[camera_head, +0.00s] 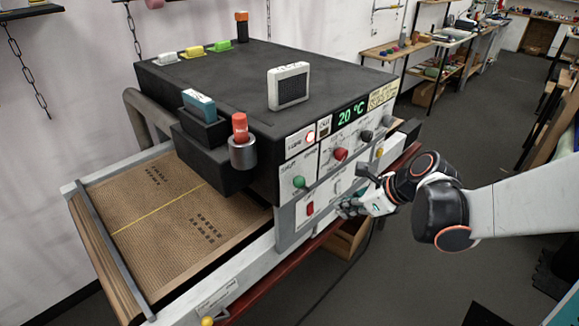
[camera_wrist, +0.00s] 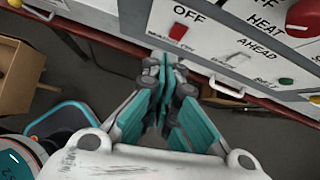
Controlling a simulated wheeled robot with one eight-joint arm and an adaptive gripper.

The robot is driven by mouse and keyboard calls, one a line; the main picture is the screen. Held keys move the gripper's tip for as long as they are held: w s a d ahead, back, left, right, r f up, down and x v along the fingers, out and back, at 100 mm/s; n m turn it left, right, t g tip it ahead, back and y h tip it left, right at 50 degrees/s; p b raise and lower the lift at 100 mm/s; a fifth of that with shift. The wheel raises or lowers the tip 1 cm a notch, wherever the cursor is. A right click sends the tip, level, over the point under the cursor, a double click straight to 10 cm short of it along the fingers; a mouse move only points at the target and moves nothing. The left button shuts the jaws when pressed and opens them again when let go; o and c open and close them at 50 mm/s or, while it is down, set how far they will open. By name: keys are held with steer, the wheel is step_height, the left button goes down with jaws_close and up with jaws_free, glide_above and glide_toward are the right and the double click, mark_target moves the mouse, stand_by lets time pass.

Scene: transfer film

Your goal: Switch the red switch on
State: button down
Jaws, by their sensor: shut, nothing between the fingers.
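The red switch (camera_head: 310,208) is a small red rocker on the lower front panel of the machine (camera_head: 295,215). In the wrist view the red switch (camera_wrist: 178,31) is just above my fingertips, with an "OFF" label above it. My gripper (camera_head: 343,211) is in front of the panel, to the right of the switch in the head view. In the wrist view my gripper (camera_wrist: 166,64) has its teal fingers closed together and empty. The tips look close to the panel edge; I cannot tell if they touch. The position of the switch is too small to read.
The panel also has a green knob (camera_head: 299,182), a red knob (camera_head: 341,154) and a white switch (camera_wrist: 238,59). A silver handle (camera_wrist: 227,87) sticks out below the panel. A red rail (camera_wrist: 110,38) runs beneath. A cardboard box (camera_head: 346,240) stands under the machine.

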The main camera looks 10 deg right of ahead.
mark_target(311, 209)
steer(key=shift+m+h, duration=0.3)
steer(key=shift+m, duration=0.6)
steer(key=d+f, duration=0.2)
steer(key=f, duration=0.1)
steer(key=shift+s+d+f, duration=0.1)
steer(key=shift+d+f, duration=0.1)
steer(key=shift+d, duration=0.1)
steer(key=shift+f, duration=0.1)
steer(key=w+a+r+b+x, duration=0.1)
steer(key=b+x, duration=0.3)
steer(key=x, duration=0.8)
steer(key=shift+w+a+b, duration=0.3)
steer(key=shift+w, duration=0.4)
